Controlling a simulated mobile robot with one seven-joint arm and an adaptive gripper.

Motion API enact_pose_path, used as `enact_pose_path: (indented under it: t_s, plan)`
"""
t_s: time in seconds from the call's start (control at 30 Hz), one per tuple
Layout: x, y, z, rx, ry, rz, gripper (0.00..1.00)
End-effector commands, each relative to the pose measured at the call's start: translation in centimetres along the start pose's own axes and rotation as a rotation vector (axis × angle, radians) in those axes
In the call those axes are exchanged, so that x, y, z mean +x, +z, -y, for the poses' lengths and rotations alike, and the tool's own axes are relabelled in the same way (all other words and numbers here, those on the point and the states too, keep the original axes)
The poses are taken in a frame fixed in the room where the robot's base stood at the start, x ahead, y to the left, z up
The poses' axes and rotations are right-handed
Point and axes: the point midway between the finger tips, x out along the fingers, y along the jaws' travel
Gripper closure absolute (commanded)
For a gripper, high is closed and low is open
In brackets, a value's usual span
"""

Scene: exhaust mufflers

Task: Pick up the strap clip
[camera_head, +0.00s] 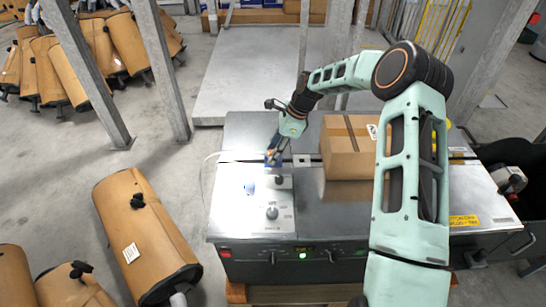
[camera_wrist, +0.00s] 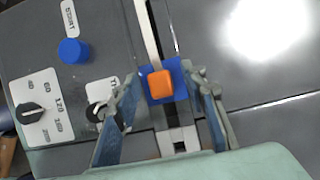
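A small blue piece with an orange block on top, apparently the strap clip (camera_wrist: 160,85), lies on the dark machine top over a pale strap line in the wrist view. My gripper (camera_head: 275,154) points down at the machine top, left of the cardboard box. In the wrist view, its two blue fingers (camera_wrist: 163,88) are apart, one on each side of the clip. I cannot tell whether they touch it or how high they are above the surface.
The strapping machine (camera_head: 300,220) carries a cardboard box (camera_head: 348,150) right of my gripper. A panel with dials (camera_wrist: 40,115) and a blue button (camera_wrist: 73,51) lies left of the fingers. Orange-brown mufflers (camera_head: 140,235) stand on the floor at the left.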

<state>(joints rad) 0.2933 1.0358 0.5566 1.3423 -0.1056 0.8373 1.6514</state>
Motion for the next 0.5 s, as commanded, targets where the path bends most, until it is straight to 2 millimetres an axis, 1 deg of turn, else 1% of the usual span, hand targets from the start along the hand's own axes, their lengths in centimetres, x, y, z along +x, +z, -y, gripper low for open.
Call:
enact_pose_path:
  t_s: [0.23, 0.27, 0.5]
  plan:
    - [0.2, 0.02, 0.03, 0.0, -0.001, 0.0, 0.61]
    - [0.19, 0.01, 0.03, 0.0, -0.001, 0.0, 0.63]
    - [0.18, 0.0, 0.03, 0.0, -0.001, -0.001, 0.9]
